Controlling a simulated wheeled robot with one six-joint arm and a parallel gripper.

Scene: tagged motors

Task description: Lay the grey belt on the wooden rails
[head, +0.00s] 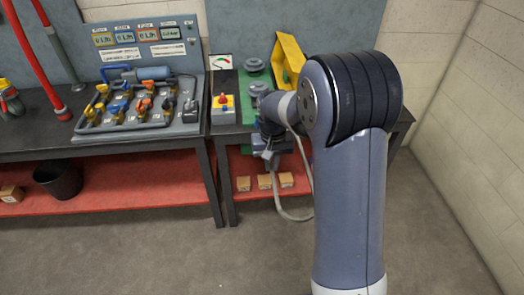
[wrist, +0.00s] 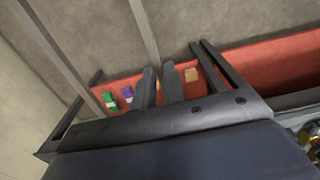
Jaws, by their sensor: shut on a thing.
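My gripper (head: 268,152) is in front of the right bench's front edge in the head view, partly blocked by my own arm. It is shut on the grey belt (head: 309,178), which hangs as a thin pale loop below it, down past the lower shelf. Small wooden blocks (head: 264,182) sit on the red lower shelf. I cannot clearly identify the wooden rails in either view.
Grey pulleys (head: 254,65) and a yellow bracket (head: 289,60) stand on a green base on the right bench. A control box (head: 223,109) stands to their left. The valve panel (head: 140,103) is further left. A black bin (head: 59,180) is on the lower shelf. The floor in front is clear.

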